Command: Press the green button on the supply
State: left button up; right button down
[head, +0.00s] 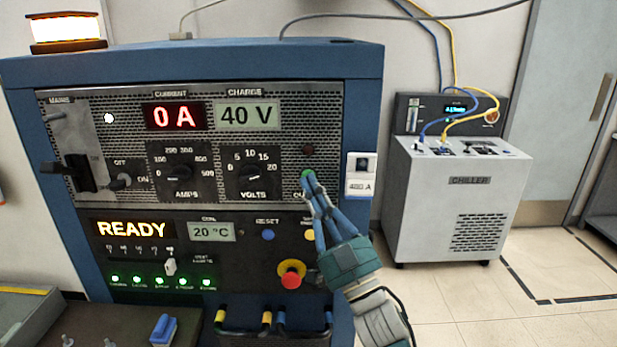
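The power supply (362,75) is a large blue cabinet with a grey panel on the left of the head view. The green button (307,173) is at the right of the upper panel, below a dark red round lamp or button (308,151). My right gripper (309,184) reaches up from the lower right, its fingertips drawn together at the green button. The fingertips cover the button's lower part; I cannot tell whether they touch it. They hold nothing. The displays read 0 A, 40 V and READY. My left gripper is not in view.
A red emergency stop (291,278) on a yellow base and a blue reset button (267,235) sit below left of my gripper. Cable loops (240,322) stick out at the bottom. A grey chiller (455,205) stands to the right, with open floor before it.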

jog(key=shift+w, duration=0.15)
jog(key=shift+w, duration=0.3)
jog(key=shift+w, duration=0.35)
dwell(1.0)
jog(key=shift+s, duration=0.85)
jog(key=s+p, duration=0.2)
jog(key=s, duration=0.3)
